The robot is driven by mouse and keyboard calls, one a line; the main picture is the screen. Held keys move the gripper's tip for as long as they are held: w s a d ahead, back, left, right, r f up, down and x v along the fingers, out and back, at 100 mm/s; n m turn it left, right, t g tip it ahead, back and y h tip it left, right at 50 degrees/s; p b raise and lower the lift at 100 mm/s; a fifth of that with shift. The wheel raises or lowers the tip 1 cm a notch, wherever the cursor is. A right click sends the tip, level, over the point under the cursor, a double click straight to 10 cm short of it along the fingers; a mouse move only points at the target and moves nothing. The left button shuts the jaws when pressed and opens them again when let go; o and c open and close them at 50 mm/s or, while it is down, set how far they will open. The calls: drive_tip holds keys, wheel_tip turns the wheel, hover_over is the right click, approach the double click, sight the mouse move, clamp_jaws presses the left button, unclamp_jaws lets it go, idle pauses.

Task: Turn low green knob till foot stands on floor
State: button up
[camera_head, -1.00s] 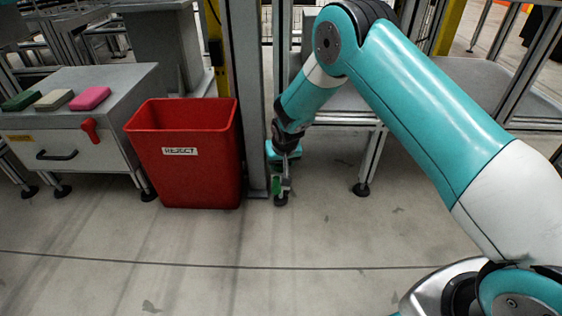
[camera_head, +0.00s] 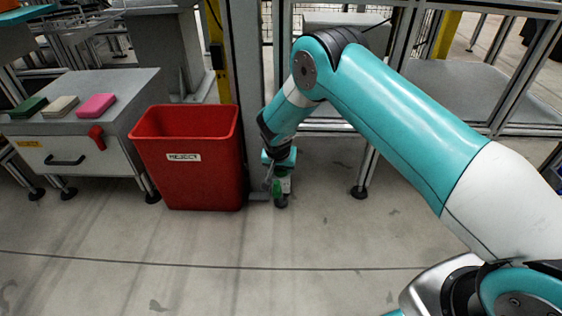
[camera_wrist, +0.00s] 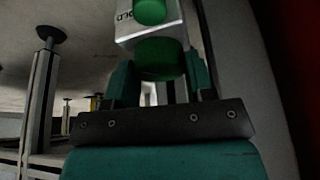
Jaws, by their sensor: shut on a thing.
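In the wrist view, my gripper (camera_wrist: 160,80) is shut on a green knob (camera_wrist: 160,58), one finger on each side. A silver block (camera_wrist: 150,32) with partly cut-off lettering adjoins this knob, and a second green knob (camera_wrist: 150,11) shows beyond the block at the top edge. In the head view, my gripper (camera_head: 276,176) reaches down low beside the grey post. Green (camera_head: 277,188) and pale parts of the fixture show at it, just above the dark round foot (camera_head: 281,202). I cannot tell whether the foot touches the floor.
A red reject bin (camera_head: 188,160) stands close left of my gripper. A grey cabinet (camera_head: 85,130) with coloured blocks on top is farther left. A table leg (camera_head: 366,172) stands to the right. The floor (camera_head: 220,245) in front is clear.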

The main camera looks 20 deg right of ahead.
drive_tip(key=shift+m+g+h+p, duration=0.3)
drive_tip(key=shift+m+h+p, duration=0.1)
drive_tip(key=shift+m, duration=1.1)
drive_tip(key=o, duration=0.9)
drive_tip(key=shift+r, duration=0.1)
drive_tip(key=p+v, duration=0.9)
drive_tip(key=v, duration=0.8)
drive_tip(key=shift+a, duration=0.2)
drive_tip(key=shift+o, duration=0.2)
drive_tip(key=shift+d, duration=0.1)
